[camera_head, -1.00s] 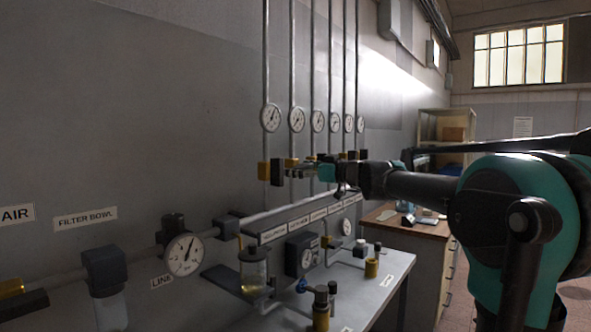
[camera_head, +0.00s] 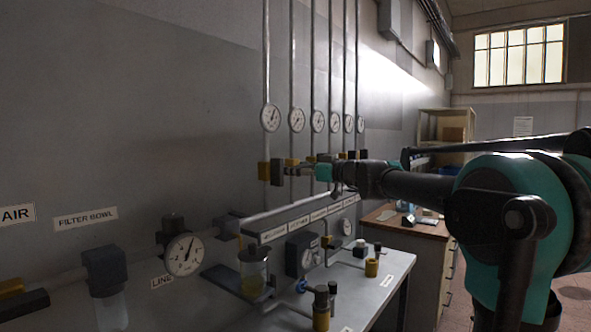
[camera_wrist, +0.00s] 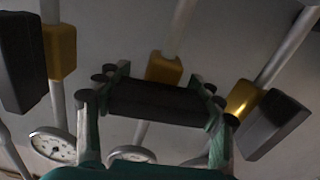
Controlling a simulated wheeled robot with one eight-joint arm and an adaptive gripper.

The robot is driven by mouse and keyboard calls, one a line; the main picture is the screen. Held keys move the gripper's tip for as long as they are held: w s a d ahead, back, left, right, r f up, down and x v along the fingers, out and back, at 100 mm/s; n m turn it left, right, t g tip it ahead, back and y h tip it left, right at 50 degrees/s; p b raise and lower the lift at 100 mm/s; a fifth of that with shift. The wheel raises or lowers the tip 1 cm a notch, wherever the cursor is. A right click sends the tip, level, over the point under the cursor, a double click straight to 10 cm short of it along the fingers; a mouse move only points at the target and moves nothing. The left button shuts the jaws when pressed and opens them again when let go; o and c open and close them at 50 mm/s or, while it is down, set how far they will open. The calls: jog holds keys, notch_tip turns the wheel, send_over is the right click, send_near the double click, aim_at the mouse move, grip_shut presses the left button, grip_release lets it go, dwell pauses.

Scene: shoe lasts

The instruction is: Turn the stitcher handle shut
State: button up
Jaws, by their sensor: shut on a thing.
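My gripper (camera_head: 297,168) reaches from the right to the row of valves on the wall pipes. In the wrist view its two fingers (camera_wrist: 158,103) are shut on a dark bar handle (camera_wrist: 155,102), one at each end. The handle lies crosswise to its pipe, in front of a gold valve body (camera_wrist: 164,68). I take it for the stitcher handle, but the small labels (camera_head: 297,225) are too blurred to confirm this. In the head view my gripper hides most of this valve.
Neighbouring dark handles stand close on the left (camera_wrist: 20,62) and right (camera_wrist: 275,124) in the wrist view, roughly along their pipes. Round gauges (camera_head: 271,117) sit above the valves. A bench (camera_head: 375,290) with fittings stands below.

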jog(key=shift+m, duration=0.5)
jog(key=o, duration=1.2)
jog(key=v, duration=1.2)
